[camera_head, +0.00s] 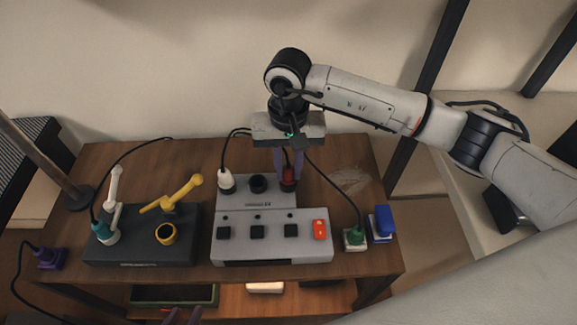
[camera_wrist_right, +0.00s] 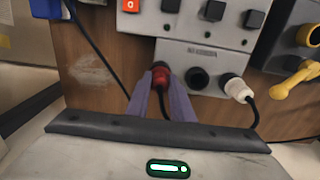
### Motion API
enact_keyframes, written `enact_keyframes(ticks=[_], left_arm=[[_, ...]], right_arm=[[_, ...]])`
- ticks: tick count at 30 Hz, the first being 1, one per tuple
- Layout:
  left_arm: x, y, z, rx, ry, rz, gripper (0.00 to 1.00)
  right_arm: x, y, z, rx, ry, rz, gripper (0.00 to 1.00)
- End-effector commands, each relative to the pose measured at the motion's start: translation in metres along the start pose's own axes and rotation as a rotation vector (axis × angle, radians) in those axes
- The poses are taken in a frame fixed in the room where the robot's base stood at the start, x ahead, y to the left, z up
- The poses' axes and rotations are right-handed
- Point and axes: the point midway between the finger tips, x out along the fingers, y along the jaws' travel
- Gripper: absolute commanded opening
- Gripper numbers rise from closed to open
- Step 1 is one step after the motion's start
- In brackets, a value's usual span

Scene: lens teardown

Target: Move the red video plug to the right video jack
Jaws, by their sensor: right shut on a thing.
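The red video plug (camera_head: 289,184) is at the right jack of the grey console's raised back panel (camera_head: 262,204). My right gripper (camera_head: 288,176) is shut on it from above. In the right wrist view the red plug (camera_wrist_right: 161,75) is between the purple fingers (camera_wrist_right: 161,92), against the panel. The plug covers the right jack, and I cannot tell how deep it sits. The middle jack (camera_head: 258,183) is empty. A white plug (camera_head: 226,181) is in the left jack. Purple fingertips of my left gripper (camera_head: 183,317) show at the bottom edge, cut off.
The grey console's front (camera_head: 270,248) has black switches and a lit orange one (camera_head: 320,229). A green plug (camera_head: 355,238) and a blue block (camera_head: 384,223) are to its right. A dark box (camera_head: 140,248) with a yellow lever (camera_head: 178,193) is to its left.

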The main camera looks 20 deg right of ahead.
Motion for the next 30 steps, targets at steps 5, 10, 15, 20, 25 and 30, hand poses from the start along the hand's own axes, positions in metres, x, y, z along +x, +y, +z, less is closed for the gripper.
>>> enact_keyframes(ticks=[5, 10, 15, 20, 25, 30], left_arm=[[0.0026, -0.0004, 0.0029, 0.000, 0.000, 0.000, 0.31], [0.0029, -0.0004, 0.0034, 0.000, -0.001, 0.000, 0.31], [0.0028, -0.0004, 0.0035, 0.000, -0.001, 0.000, 0.31], [0.0028, -0.0003, 0.0036, 0.000, -0.001, 0.000, 0.31], [0.0027, -0.0002, 0.0037, 0.000, -0.002, 0.000, 0.31], [0.0024, 0.0003, 0.0047, 0.004, -0.008, 0.001, 0.31]], right_arm=[[0.0044, 0.0002, 0.0002, 0.000, -0.001, 0.000, 0.00], [0.0050, 0.0001, 0.0004, 0.000, -0.001, 0.000, 0.00], [0.0051, 0.0002, 0.0005, 0.000, -0.002, 0.001, 0.26], [0.0050, 0.0002, 0.0005, 0.000, -0.002, 0.001, 0.42], [0.0049, 0.0002, 0.0005, 0.000, -0.002, 0.001, 0.42], [0.0048, 0.0002, 0.0004, 0.000, -0.001, 0.001, 0.42]])
